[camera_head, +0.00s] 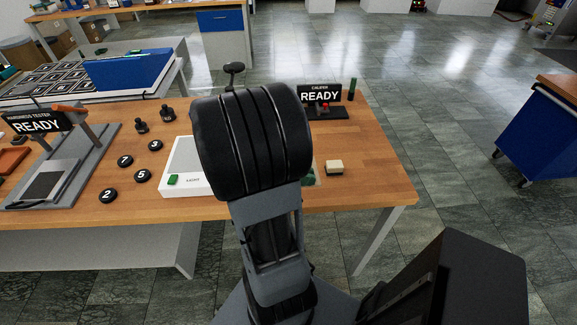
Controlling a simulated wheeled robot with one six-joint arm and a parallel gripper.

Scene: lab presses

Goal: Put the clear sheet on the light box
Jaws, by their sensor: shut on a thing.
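The light box is a white, low box (185,155) on the wooden table, left of my arm. It has a green button and a printed label on its front part. My arm covers the box's right side. My gripper is hidden behind my arm's thick black link, so its jaws and anything in them do not show. I cannot make out the clear sheet anywhere in this view.
Several numbered black discs (143,176) and two black knobbed weights (167,113) lie left of the box. The hardness tester (50,180) stands farther left. A caliper stand (323,110) and a small cream block (334,167) are on the right. The table's right front corner is clear.

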